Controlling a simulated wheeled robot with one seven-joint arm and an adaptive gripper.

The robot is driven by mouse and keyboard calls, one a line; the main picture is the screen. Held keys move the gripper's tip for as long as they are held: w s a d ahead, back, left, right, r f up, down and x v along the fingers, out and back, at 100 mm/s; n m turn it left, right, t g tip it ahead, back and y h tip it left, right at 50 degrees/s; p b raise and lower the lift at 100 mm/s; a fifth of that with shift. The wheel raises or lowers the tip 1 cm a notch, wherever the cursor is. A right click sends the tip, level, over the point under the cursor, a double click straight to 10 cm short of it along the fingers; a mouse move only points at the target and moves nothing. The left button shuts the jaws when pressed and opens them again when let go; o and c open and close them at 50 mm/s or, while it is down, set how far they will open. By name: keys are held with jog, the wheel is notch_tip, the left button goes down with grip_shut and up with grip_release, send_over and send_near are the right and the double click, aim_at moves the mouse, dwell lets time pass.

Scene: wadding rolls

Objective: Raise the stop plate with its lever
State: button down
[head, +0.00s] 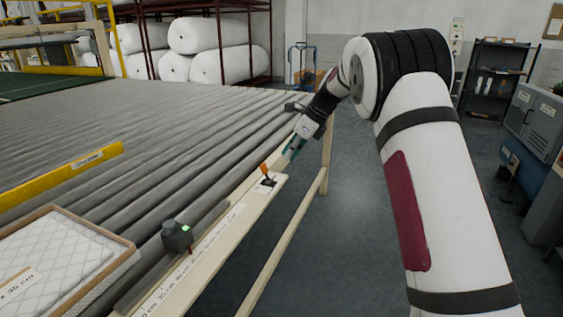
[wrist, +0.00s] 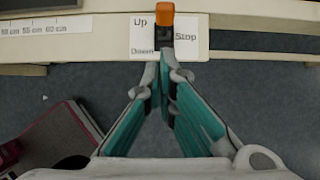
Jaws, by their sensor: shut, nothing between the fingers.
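The lever, with an orange handle (head: 264,169) on a black base, stands on the pale front rail and leans a little left and away. In the wrist view its orange handle (wrist: 164,12) is at the top, over a white label reading Up, Down and Stop. My gripper (head: 291,152) is shut and empty, just right of and beyond the lever in the head view.
Grey rollers (head: 130,130) fill the table at left. A dark block with a green light (head: 177,236) sits by the marked rail (head: 215,235). A quilted pad in a frame (head: 55,255) lies at front left. Open floor (head: 340,220) lies right of the rail.

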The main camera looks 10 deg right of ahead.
jog(key=v, duration=0.5)
jog(key=shift+r, duration=0.4)
